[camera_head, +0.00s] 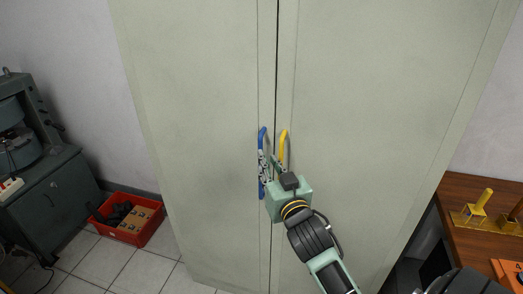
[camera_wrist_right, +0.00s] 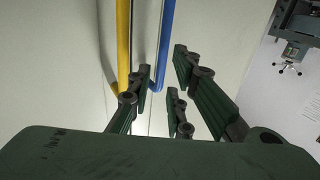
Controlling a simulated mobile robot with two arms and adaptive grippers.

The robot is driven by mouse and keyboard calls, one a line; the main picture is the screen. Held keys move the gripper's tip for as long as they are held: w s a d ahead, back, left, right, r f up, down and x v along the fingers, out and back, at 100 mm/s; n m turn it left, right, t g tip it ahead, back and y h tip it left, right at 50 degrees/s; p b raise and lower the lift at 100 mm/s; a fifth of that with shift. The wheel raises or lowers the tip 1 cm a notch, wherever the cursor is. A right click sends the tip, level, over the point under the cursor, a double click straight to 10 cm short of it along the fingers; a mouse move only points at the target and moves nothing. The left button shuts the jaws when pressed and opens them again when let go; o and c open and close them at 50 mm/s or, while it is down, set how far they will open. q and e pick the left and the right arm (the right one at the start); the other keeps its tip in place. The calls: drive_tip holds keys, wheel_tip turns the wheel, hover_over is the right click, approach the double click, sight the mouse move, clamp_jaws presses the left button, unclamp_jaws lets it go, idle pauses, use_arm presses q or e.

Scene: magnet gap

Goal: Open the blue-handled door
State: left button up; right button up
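The pale grey cabinet has a left door (camera_head: 195,105) with a blue handle (camera_head: 262,140) and a right door (camera_head: 370,100) with a yellow handle (camera_head: 283,140). Both doors look closed, with a thin dark seam between them. My right gripper (camera_head: 266,162) is at the handles and covers part of the blue one. In the right wrist view, my right gripper's fingers (camera_wrist_right: 162,65) are apart, with the blue handle (camera_wrist_right: 166,40) between them. The yellow handle (camera_wrist_right: 123,45) lies outside the left finger. I see no clear grip on the blue handle. My left gripper is out of view.
A red crate (camera_head: 151,232) with dark and brown items stands on the tiled floor left of the cabinet. A dark machine on a grey base cabinet (camera_head: 55,205) is at far left. A wooden table (camera_head: 462,187) with yellow parts is at right.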

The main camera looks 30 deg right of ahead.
drive_tip(key=p+x, duration=0.1)
drive_tip(key=x, duration=0.6)
drive_tip(key=shift+a+f, duration=0.15)
drive_tip(key=shift+f, duration=0.05)
clamp_jaws()
